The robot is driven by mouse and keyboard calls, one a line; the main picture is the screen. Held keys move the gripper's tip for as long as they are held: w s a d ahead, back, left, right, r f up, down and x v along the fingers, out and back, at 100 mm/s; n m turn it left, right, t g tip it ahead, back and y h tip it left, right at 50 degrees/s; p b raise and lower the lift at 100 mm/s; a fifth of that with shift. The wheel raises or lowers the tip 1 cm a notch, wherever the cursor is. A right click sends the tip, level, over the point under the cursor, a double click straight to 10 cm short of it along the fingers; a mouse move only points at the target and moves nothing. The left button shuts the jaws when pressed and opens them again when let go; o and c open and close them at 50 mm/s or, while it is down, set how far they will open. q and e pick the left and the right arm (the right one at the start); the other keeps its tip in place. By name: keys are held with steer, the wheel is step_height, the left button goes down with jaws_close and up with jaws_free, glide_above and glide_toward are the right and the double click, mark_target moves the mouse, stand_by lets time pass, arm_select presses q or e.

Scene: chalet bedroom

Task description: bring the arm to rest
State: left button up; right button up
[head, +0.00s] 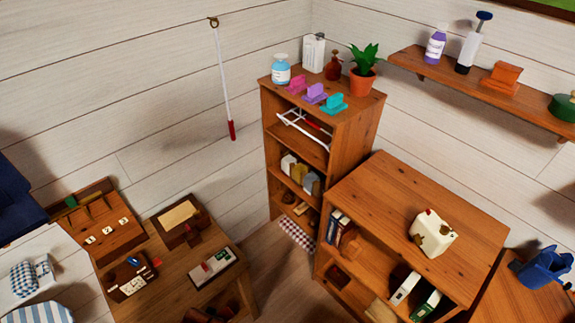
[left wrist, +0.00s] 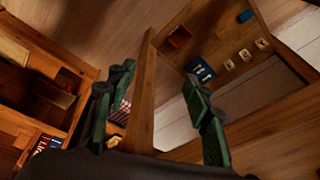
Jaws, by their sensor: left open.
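My left gripper (left wrist: 160,76) shows in the left wrist view with its two dark green fingers spread apart. Nothing is between the fingers. Behind them are wooden furniture edges and the floor, and I cannot tell how far away these are. The head view shows neither of my grippers clearly. My right gripper is in neither view.
A wooden desk (head: 228,283) with trays stands at lower left. A tall bookcase (head: 355,125) carries bottles and a plant (head: 363,72). A low bookcase (head: 465,225) holds a white box (head: 433,234) on top. A wall shelf (head: 440,75) holds bottles. Narrow floor (head: 275,265) shows between furniture.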

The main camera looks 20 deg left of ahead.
arm_select(q)
step_height(320, 180, down, 14)
steer(key=s, duration=0.3)
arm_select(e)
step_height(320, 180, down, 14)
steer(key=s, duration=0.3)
arm_select(q)
steer(key=s+d+f+m+g, duration=0.1)
steer(key=s+f+g, duration=0.1)
steer(key=s+f, duration=1.7)
steer(key=shift+s+f, duration=0.15)
steer(key=shift+s, duration=0.4)
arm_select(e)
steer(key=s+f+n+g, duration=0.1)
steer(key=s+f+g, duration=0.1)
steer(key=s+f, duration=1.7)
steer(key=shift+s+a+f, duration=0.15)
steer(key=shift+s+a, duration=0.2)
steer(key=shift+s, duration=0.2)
